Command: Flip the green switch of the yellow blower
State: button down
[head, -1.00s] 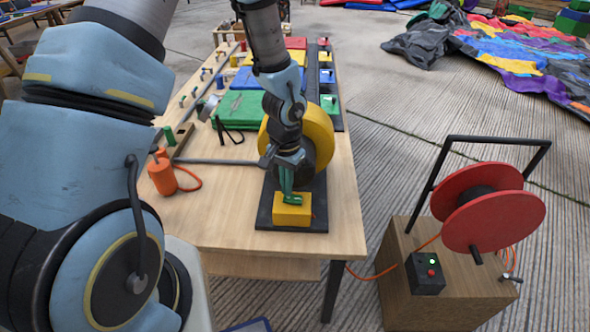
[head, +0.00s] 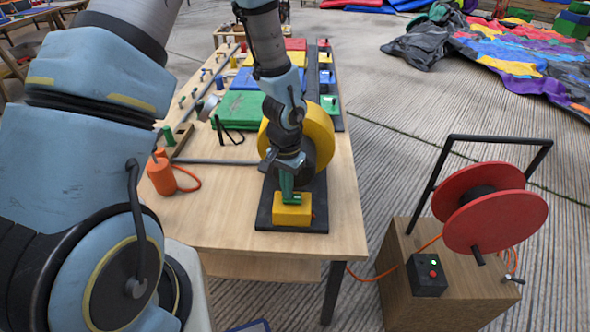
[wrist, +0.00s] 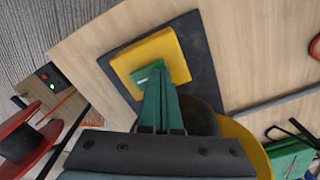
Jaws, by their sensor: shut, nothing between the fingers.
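The yellow blower has a round yellow housing (head: 320,140) and a yellow switch box (head: 291,214) on a dark base plate (head: 264,212) at the table's near end. The green switch (head: 294,199) lies on top of the yellow box; in the wrist view its green plate (wrist: 146,75) shows at the fingertips. My gripper (head: 287,193) is shut, with nothing between its green fingers, and points down at the switch. In the wrist view the fingertips (wrist: 158,72) overlap the switch, partly hiding it; I cannot tell whether they touch it.
A red cable reel (head: 490,210) stands on a wooden box right of the table. An orange pump-like canister (head: 161,176) with a hose is on the table's left. Green folded fabric (head: 240,108) and several other blowers lie farther back. The tabletop left of the base plate is clear.

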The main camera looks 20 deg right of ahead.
jog(key=shift+r, duration=0.1)
jog(key=shift+r+p, duration=3.05)
jog(key=shift+r, duration=0.35)
jog(key=w+a+r+n, duration=0.45)
jog(key=a+r, duration=0.35)
jog(key=a, duration=0.2)
jog(key=s+a+r+n, duration=0.1)
jog(key=a+r+n, duration=0.1)
jog(key=a+r, duration=0.3)
jog(key=s+a+r+n+t, duration=0.1)
jog(key=a+r, duration=0.4)
jog(key=a, duration=0.5)
jog(key=shift+s+a+n+t, duration=0.25)
jog(key=shift+s+n, duration=0.4)
jog(key=shift+n, duration=0.5)
jog(key=shift+d, duration=0.15)
